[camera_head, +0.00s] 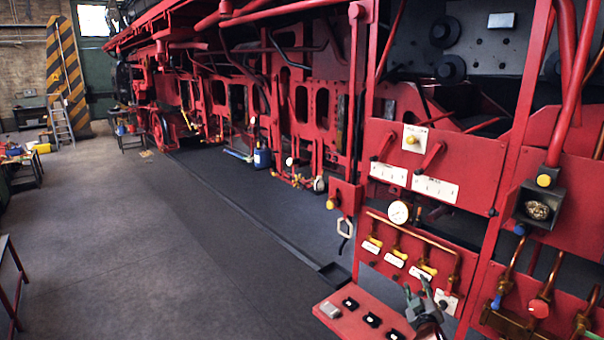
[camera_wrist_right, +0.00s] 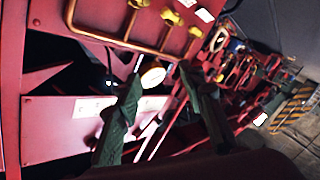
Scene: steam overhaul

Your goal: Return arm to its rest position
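My right gripper (camera_head: 418,292) is low in the head view, just above the right end of the small red shelf with dark fittings (camera_head: 345,303). Its two grey-green fingers point up toward the red panel with yellow-handled valves (camera_head: 405,250). In the right wrist view the fingers of my right gripper (camera_wrist_right: 160,78) stand apart with nothing held between them. Beyond the gap are a white round gauge (camera_wrist_right: 152,76) and red panelling. I cannot tell whether the gripper touches the shelf. My left gripper shows in neither view.
A large red locomotive frame (camera_head: 310,110) runs along the right side. A pressure gauge (camera_head: 399,212) and copper pipes are close to my right gripper. The grey floor (camera_head: 150,240) at the left is open. A workbench (camera_head: 20,165) and a ladder (camera_head: 60,122) stand farther back.

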